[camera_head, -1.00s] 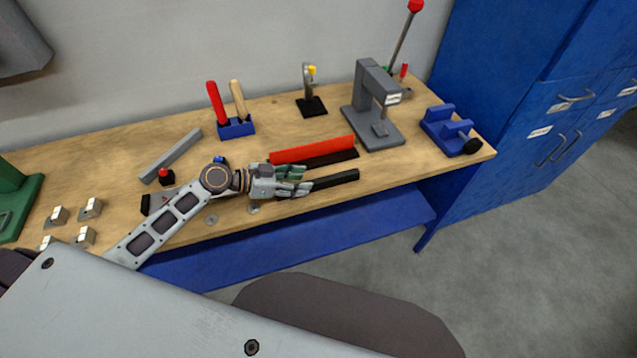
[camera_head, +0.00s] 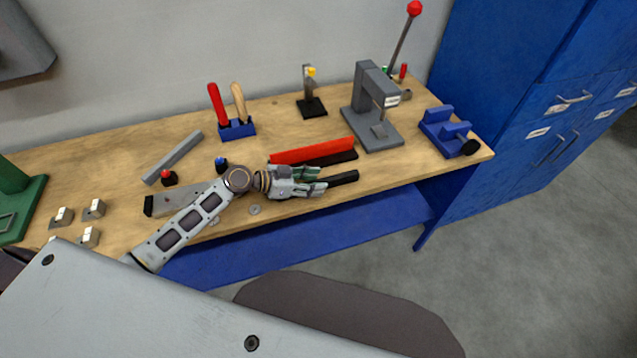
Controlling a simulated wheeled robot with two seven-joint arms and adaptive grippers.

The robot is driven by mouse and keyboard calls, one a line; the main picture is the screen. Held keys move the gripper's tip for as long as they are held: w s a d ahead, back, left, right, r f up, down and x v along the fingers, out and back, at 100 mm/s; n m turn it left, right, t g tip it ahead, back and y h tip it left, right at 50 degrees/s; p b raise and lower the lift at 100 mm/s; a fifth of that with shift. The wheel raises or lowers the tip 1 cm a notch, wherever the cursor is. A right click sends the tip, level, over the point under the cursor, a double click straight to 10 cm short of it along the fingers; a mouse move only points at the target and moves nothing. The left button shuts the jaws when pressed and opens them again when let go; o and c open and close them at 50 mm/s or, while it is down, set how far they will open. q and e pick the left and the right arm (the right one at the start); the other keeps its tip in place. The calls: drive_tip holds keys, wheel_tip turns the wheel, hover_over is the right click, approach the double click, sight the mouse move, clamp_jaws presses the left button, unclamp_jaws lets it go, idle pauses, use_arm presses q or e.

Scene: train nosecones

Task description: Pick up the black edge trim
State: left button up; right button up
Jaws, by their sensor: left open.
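The black edge trim (camera_head: 343,178) is a long dark bar lying on the workbench near its front edge. Its right end shows, and its left part is hidden by my left gripper (camera_head: 321,180). My left gripper reaches in from the left, pointing right along the bar, with its fingers apart. The fingers overlap the trim in the picture; I cannot tell whether they touch it. My right gripper is not in view.
A red bar (camera_head: 312,150) with a dark strip lies just behind the gripper. A grey press (camera_head: 372,110) and a blue vise (camera_head: 447,130) stand to the right. A blue tool holder (camera_head: 237,130) stands behind. The wooden bench (camera_head: 120,160) has some bare areas.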

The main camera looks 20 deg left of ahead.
use_arm(q)
drive_tip(key=shift+w+d+f, duration=0.1)
drive_tip(key=shift+d, duration=0.05)
clamp_jaws()
idle(0.5)
